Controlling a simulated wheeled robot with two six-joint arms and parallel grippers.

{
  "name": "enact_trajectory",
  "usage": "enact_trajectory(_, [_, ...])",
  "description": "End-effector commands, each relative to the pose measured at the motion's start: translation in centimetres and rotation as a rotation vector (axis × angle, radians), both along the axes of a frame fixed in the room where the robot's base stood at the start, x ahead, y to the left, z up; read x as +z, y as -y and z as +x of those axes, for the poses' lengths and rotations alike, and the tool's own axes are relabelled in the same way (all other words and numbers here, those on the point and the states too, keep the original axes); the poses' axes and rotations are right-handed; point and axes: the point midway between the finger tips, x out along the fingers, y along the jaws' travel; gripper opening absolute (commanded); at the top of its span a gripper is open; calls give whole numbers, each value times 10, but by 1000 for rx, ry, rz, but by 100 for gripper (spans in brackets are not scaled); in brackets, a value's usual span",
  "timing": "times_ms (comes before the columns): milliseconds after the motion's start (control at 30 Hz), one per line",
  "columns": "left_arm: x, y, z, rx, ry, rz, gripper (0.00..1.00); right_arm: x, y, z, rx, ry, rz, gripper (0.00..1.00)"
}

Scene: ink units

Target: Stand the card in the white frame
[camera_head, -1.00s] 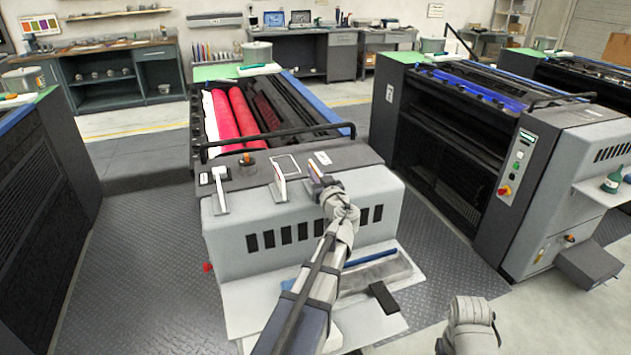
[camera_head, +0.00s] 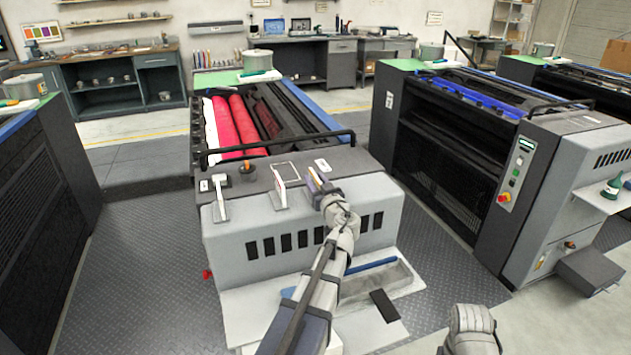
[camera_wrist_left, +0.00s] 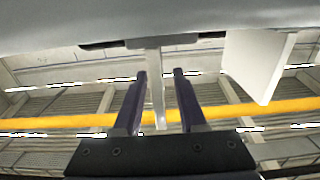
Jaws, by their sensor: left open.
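The white frame (camera_head: 287,164) shows as a thin square outline on the dark top of the near ink unit. My left gripper (camera_head: 314,180) is at that front edge, right of the panel. In the wrist view its two dark fingers (camera_wrist_left: 160,75) are apart, with a narrow pale piece (camera_wrist_left: 156,82) edge-on between them. I cannot tell which piece is the card. My right gripper is out of view.
A black bar (camera_head: 285,145) crosses behind the frame. A tray (camera_head: 370,280) and a black block (camera_head: 384,305) lie on the low shelf in front.

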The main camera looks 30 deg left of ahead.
Motion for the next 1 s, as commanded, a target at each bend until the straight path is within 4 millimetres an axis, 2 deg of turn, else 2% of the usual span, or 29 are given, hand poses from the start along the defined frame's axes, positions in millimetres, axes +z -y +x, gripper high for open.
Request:
enact_trajectory(300, [0,49,-44,-4,0,0,41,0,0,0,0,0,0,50])
enact_trajectory(500, [0,75,-66,-3,0,0,41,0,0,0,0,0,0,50])
enact_trajectory(700, [0,88,-76,-1,0,0,41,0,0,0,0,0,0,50])
enact_trajectory(1000, [0,90,-77,-1,0,0,41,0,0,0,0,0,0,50])
